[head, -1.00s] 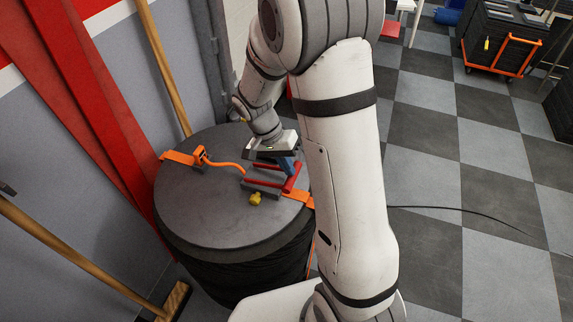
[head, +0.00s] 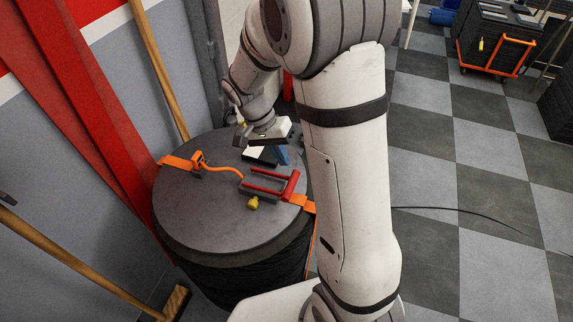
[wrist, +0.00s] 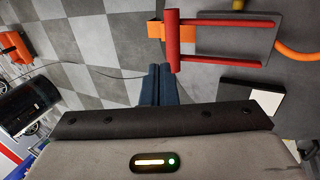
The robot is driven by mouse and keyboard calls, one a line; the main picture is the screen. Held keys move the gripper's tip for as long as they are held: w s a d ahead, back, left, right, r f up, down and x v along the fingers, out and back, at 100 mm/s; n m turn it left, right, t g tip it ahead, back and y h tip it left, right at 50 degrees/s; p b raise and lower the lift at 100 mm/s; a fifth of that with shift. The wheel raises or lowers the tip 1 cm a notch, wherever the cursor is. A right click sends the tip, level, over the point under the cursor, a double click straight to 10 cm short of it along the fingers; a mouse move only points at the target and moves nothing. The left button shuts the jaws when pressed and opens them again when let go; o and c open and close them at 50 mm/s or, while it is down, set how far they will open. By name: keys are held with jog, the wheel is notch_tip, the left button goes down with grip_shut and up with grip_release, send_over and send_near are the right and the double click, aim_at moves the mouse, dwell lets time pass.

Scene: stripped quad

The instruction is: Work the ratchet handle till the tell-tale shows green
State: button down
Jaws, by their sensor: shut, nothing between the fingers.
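The ratchet (head: 262,185) sits on the dark round drum lid (head: 200,218), on an orange strap (head: 303,203). Its red handle (head: 291,186) is a U-shaped frame with a thick crossbar, which also shows in the wrist view (wrist: 172,40). The handle lies low over the grey ratchet body. My gripper (head: 284,160) has blue fingers, shut and empty, just behind the handle. In the wrist view the fingertips (wrist: 160,68) are beside the crossbar's near end; whether they touch it I cannot tell. I see no green tell-tale on the ratchet.
A small black box with a white face (wrist: 250,100) is beside the ratchet. A yellow knob (head: 252,203) is in front of it. An orange hook (head: 198,160) holds the strap's left end.

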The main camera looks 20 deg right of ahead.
aim_at(291, 180)
jog(key=v, duration=0.6)
jog(key=shift+s+d+r, duration=0.15)
jog(key=shift+s+d, duration=0.1)
jog(key=shift+d, duration=0.1)
jog(key=c, duration=2.1)
grip_release()
jog(key=shift+r, duration=0.1)
jog(key=o, duration=0.8)
jog(key=shift+t+y, duration=0.6)
jog(key=shift+y, duration=0.2)
jog(key=x, duration=0.5)
jog(key=b+x, duration=0.1)
jog(key=x, duration=0.4)
jog(key=w+x, duration=0.1)
jog(key=x, duration=0.4)
jog(key=shift+s+d+f, duration=0.1)
jog(key=shift+d+f, duration=0.25)
jog(key=shift+d, duration=0.05)
jog(key=shift+o, duration=0.2)
grip_shut()
